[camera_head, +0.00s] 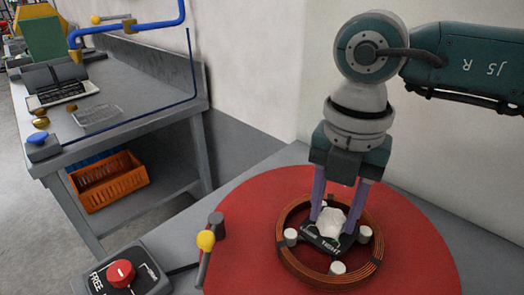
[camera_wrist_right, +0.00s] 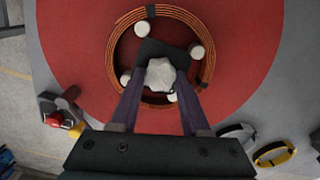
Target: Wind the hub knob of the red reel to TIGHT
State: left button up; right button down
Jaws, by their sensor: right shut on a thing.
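The red reel (camera_head: 235,268) lies flat on the grey bench at the right, with a ring of copper coil (camera_head: 283,250) around several white pegs. The pale hub knob (camera_head: 331,221) stands at the middle of the coil on a dark plate marked TIGHT (camera_head: 325,247). My right gripper (camera_head: 335,213) points down from above and is shut on the knob, one finger at each side. In the right wrist view the knob (camera_wrist_right: 160,75) sits between the fingertips. The knob's pointing direction is hard to tell. My left gripper is not in view.
A control box with a red knob and a FREE label (camera_head: 120,273) and a yellow-balled lever (camera_head: 206,240) stand left of the reel. A second bench (camera_head: 150,125) with an orange crate (camera_head: 108,182) beneath stands farther left. A wall rises behind the reel.

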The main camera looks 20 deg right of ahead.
aim_at(333, 216)
dwell(0.4)
jog(key=c, duration=0.7)
grip_release()
jog(key=o, duration=0.3)
notch_tip(333, 216, up, 10)
